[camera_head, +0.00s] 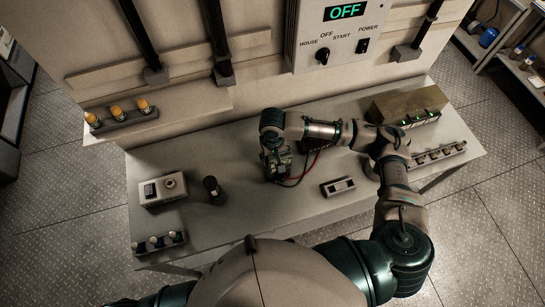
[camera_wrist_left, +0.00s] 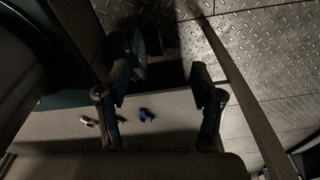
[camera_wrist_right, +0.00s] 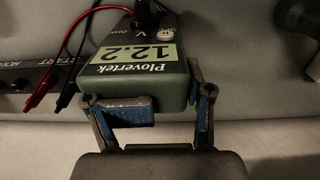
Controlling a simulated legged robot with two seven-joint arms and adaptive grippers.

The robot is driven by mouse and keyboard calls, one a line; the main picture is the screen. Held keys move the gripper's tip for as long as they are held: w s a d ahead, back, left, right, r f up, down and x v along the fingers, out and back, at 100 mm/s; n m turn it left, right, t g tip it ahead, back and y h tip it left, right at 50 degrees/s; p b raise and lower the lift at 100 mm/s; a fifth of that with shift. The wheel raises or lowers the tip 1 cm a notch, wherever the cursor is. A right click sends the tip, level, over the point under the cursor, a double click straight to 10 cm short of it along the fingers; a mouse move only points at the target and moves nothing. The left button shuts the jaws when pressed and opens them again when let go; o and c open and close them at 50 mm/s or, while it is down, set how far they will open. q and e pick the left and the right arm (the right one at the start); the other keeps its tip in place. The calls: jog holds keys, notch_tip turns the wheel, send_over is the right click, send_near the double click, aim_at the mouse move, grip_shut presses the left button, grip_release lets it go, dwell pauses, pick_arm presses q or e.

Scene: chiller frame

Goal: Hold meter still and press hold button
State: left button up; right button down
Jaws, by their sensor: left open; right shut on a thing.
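The meter (camera_wrist_right: 145,75) is a dark green-grey box in the right wrist view, with a lit display reading 12.2 under the name Plovertek. A dark dial (camera_wrist_right: 146,15) and a small pale button-like patch (camera_wrist_right: 168,31) lie beyond the display; I cannot read the patch's marking. My right gripper (camera_wrist_right: 168,108) is shut on the meter, one finger at each side. In the head view the right gripper (camera_head: 275,165) is over the middle of the bench, and the meter is mostly hidden. My left gripper (camera_wrist_left: 160,100) is open and empty, seen only in its wrist view.
Red and black leads (camera_wrist_right: 60,50) run near a dark labelled block (camera_wrist_right: 30,77). The grey bench (camera_head: 240,210) also bears a pale box (camera_head: 162,190), a dark cylinder (camera_head: 213,190) and a small display unit (camera_head: 338,186). A wall panel (camera_head: 345,40) reads OFF. The bench's front left is partly clear.

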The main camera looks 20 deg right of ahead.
pick_arm(q)
jog(key=shift+d, duration=0.2)
jog(key=c, duration=0.4)
jog(key=shift+d, duration=0.1)
grip_shut()
dwell(0.8)
